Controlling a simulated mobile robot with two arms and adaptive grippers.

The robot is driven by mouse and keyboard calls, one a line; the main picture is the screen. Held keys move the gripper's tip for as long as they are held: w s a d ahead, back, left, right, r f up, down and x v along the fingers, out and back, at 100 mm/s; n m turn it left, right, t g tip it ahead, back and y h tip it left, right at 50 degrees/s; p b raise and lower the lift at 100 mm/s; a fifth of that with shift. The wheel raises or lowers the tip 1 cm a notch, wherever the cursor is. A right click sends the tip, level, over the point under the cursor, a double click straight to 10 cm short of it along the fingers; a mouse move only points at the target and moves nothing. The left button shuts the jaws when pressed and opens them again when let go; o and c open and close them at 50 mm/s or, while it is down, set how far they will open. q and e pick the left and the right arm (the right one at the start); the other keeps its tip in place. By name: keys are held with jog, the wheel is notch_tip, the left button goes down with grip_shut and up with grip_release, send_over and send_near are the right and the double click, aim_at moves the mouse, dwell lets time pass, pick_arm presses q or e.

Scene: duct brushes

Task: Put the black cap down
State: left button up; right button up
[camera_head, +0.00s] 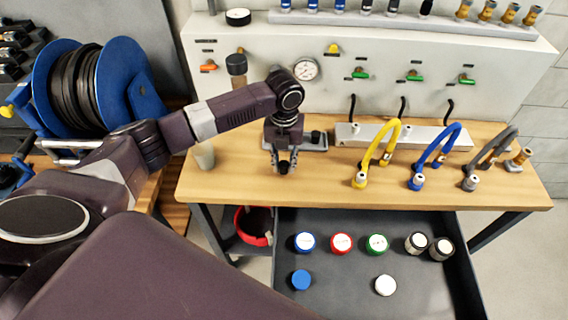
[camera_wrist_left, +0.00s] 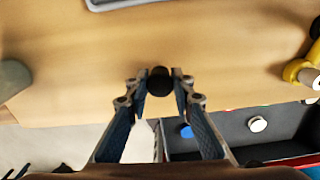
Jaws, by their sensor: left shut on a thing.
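My left gripper (camera_head: 284,162) is over the wooden bench (camera_head: 230,180), pointing down, left of the hoses. It is shut on the black cap (camera_head: 284,168). In the left wrist view the black cap (camera_wrist_left: 160,81) is a dark round shape between the two fingertips (camera_wrist_left: 160,90), with bare bench top around it. Its height above the wood is hard to tell. A grey holder (camera_head: 312,146) lies on the bench just behind and right of the gripper; part of it is hidden by the arm. My right gripper is not seen.
Yellow (camera_head: 376,150), blue (camera_head: 437,152) and grey (camera_head: 490,148) hoses stand to the right. A grey cup (camera_head: 204,155) is left. Below the front edge, an open dark drawer (camera_head: 340,300) holds several coloured jars and caps. A gauge panel (camera_head: 440,50) stands behind.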

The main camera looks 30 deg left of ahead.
pick_arm(q)
jog(key=shift+f, duration=0.65)
jog(key=shift+f, duration=0.15)
jog(key=o, duration=0.9)
jog(key=shift+o, duration=0.2)
